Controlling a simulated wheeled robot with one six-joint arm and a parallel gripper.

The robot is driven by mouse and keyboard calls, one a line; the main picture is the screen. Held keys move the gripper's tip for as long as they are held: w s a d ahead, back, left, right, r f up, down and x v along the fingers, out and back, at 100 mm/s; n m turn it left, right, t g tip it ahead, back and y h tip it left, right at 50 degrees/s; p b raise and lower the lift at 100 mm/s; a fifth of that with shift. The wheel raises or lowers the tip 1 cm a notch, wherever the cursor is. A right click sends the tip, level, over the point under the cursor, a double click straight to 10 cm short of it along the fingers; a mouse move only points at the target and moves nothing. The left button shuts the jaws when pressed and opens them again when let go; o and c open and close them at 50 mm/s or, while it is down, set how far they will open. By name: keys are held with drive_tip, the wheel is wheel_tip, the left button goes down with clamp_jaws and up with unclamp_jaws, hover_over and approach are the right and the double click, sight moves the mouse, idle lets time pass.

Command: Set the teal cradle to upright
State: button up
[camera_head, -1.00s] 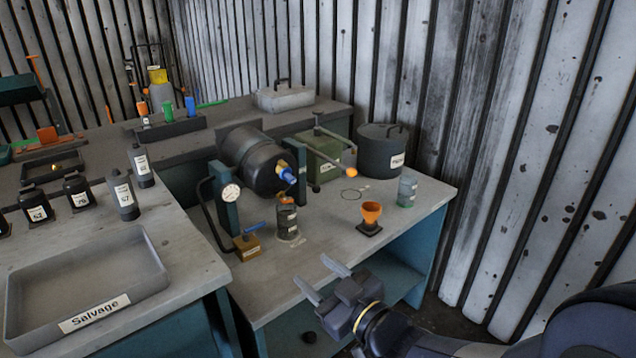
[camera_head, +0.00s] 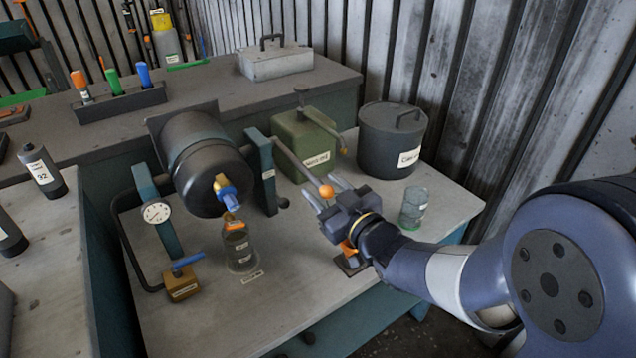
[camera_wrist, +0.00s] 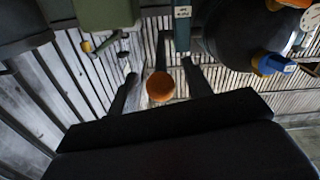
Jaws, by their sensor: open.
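The teal cradle has two posts, one with a round gauge (camera_head: 157,212) and one farther right (camera_head: 262,165). A dark drum (camera_head: 188,145) hangs between them, its tapped end facing the front and appearing tipped down. A grey lever (camera_head: 298,165) slants from the right post to an orange ball knob (camera_head: 326,191). My gripper (camera_head: 322,187) is open, its fingers on either side of the knob. In the wrist view the knob (camera_wrist: 160,87) shows between the spread fingers (camera_wrist: 161,72); contact cannot be told.
A blue tap (camera_head: 228,190) on the drum sits above a clear jar (camera_head: 239,250). A green box (camera_head: 302,140), a dark lidded pot (camera_head: 392,140) and a small clear jar (camera_head: 413,208) stand nearby. An orange funnel (camera_head: 348,250) is partly hidden under my gripper.

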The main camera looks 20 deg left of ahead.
drive_tip(key=shift+x, duration=1.35)
drive_tip(key=shift+c, duration=0.5)
clamp_jaws()
